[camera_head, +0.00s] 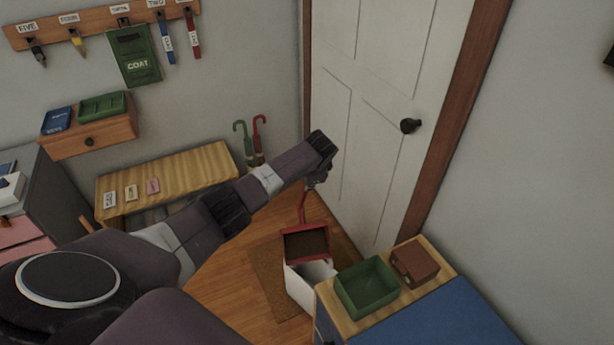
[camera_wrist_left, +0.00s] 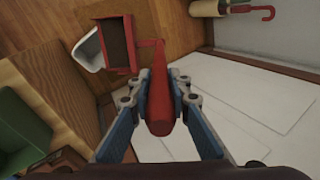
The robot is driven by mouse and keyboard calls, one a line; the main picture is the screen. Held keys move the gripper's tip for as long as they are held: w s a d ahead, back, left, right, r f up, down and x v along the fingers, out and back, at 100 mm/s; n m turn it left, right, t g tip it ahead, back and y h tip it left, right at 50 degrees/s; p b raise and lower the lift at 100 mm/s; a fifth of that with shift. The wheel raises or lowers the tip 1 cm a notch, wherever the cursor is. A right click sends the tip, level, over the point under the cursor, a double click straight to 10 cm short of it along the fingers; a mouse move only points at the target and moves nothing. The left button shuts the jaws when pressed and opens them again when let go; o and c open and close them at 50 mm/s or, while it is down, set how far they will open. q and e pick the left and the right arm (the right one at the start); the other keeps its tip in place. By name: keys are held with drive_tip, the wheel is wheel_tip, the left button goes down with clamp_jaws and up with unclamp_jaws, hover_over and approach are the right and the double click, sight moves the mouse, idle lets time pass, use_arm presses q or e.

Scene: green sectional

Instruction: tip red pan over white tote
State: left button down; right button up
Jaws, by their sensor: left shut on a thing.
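The red pan (camera_head: 306,228) hangs from my left gripper (camera_head: 318,176), near the door. My left gripper is shut on the pan's red handle, which shows between its blue fingers in the left wrist view (camera_wrist_left: 158,98). The pan's tray has a dark brown inside and a red rim (camera_wrist_left: 133,44). In the head view it is above the back part of the white tote (camera_head: 299,288), which stands on the floor. The tote's white edge also shows beside the pan in the left wrist view (camera_wrist_left: 88,52). Whether pan and tote touch is unclear. My right gripper is out of view.
A cabinet at the front right holds a green bin (camera_head: 368,287) and a brown box (camera_head: 414,262), close beside the tote. The white door (camera_head: 375,110) is behind my gripper. A wooden bench (camera_head: 170,178) and two umbrellas (camera_head: 250,140) stand along the wall.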

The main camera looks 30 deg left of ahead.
use_arm(q)
drive_tip(key=shift+s+d+r+p, duration=0.25)
drive_tip(key=shift+s+d+p, duration=0.25)
drive_tip(key=shift+p, duration=0.3)
drive_tip(key=shift+s+d+f+t+y+b, duration=1.7)
drive_tip(key=shift+s+d+f, duration=1.05)
drive_tip(key=shift+s+d, duration=2.5)
drive_tip(key=shift+s+d+f+t+y+b, duration=1.25)
drive_tip(key=shift+s+d+f+b, duration=1.1)
drive_tip(key=shift+s+d, duration=2.9)
drive_tip(key=w+a+r+g+h+p, duration=0.3)
drive_tip(key=w+a+r+p, duration=0.6)
drive_tip(key=w+a+p, duration=0.4)
drive_tip(key=shift+w+r+p, duration=0.25)
drive_tip(key=shift+r+p, duration=0.05)
drive_tip(key=shift+p, duration=0.55)
